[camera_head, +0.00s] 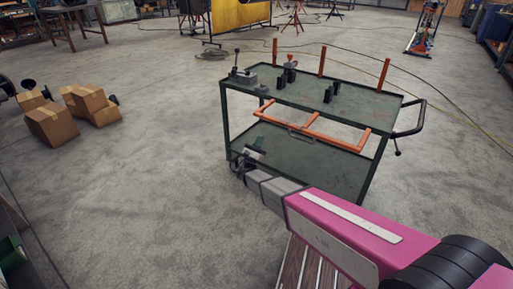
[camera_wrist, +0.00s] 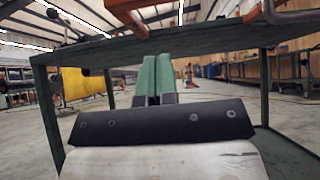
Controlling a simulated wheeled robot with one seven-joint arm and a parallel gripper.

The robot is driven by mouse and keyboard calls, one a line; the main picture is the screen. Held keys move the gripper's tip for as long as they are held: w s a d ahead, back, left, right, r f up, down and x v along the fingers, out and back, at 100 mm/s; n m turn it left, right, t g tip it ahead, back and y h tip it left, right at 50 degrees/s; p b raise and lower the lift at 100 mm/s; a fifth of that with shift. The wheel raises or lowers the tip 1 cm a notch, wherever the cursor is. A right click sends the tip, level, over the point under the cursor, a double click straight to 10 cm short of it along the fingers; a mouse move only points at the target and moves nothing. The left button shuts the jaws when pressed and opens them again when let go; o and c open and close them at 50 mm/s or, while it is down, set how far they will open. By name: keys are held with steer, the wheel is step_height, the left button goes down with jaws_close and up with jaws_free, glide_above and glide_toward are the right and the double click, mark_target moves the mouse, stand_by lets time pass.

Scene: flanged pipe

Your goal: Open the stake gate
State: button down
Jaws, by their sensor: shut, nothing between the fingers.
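The stake gate (camera_head: 312,128) is an orange bar frame with a grey handle (camera_head: 300,133). It hangs tilted outward at the near long side of a green cart, below the top shelf's edge. Parts of its orange bars (camera_wrist: 290,17) show at the top of the wrist view. My gripper (camera_head: 252,154) is low at the cart's near left side, left of and below the gate. In the wrist view its fingers (camera_wrist: 156,75) are together, with nothing between them, below the shelf edge. I see no contact with the gate.
The cart's top shelf (camera_head: 335,100) carries clamps and black blocks, with orange stakes (camera_head: 322,60) upright along the far side. A black push handle (camera_head: 412,122) sticks out at the right. Cardboard boxes (camera_head: 52,125) lie on the floor at left. Floor between is clear.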

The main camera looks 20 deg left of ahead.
mark_target(265, 119)
step_height(265, 119, up, 7)
steer(key=w, duration=0.2)
steer(key=shift+w+d+f, duration=0.15)
steer(key=shift+d, duration=0.2)
